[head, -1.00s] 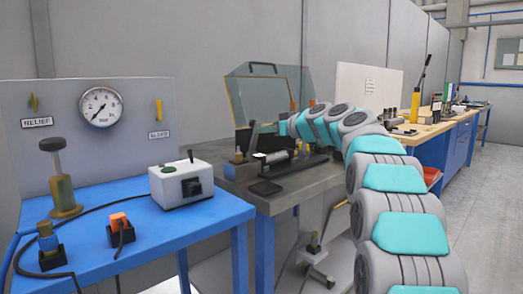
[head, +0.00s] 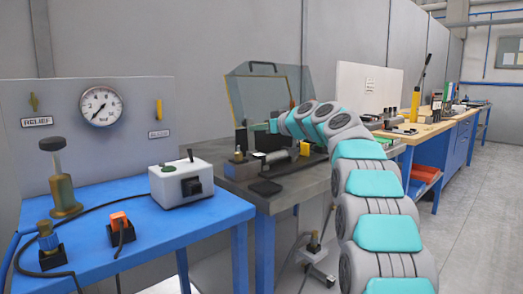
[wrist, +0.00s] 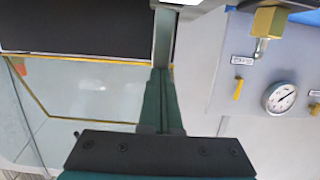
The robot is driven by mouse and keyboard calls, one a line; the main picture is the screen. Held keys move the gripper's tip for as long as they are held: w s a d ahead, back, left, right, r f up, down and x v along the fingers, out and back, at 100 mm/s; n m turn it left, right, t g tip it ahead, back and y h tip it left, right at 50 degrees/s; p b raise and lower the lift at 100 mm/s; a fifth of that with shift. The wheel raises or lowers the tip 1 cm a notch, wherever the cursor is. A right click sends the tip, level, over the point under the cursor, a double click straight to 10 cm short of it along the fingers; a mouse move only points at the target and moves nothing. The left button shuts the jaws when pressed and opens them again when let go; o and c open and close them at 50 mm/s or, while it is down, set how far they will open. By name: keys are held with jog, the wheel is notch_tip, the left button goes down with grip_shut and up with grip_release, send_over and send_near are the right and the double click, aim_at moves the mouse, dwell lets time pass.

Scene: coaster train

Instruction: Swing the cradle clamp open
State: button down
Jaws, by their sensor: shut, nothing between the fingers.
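The cradle (head: 275,158) with a pale cylinder lying in it sits on the grey bench in the head view. The clamp on it is too small and partly hidden by my arm, so I cannot tell how far it is swung. My gripper (head: 241,139) is above and behind the cradle, apart from it, in front of the clear guard (head: 262,98). In the wrist view my gripper (wrist: 163,72) has its two dark green fingers together with nothing between them. The orange-edged guard (wrist: 90,60) lies beyond them on the left. The clamp cannot be made out there.
A blue table (head: 150,235) with a gauge (head: 101,106), a white switch box (head: 181,184) and hoses stands at the left. The gauge also shows in the wrist view (wrist: 281,97). A wooden workbench (head: 420,134) stands at the right. Floor at the right is clear.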

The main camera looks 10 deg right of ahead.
dwell(0.4)
jog(key=shift+b+v, duration=0.95)
jog(key=shift+v, duration=0.2)
jog(key=b+v, duration=0.4)
jog(key=v, duration=0.3)
jog(key=shift+s+d, duration=0.3)
jog(key=shift+r, duration=0.1)
dwell(0.4)
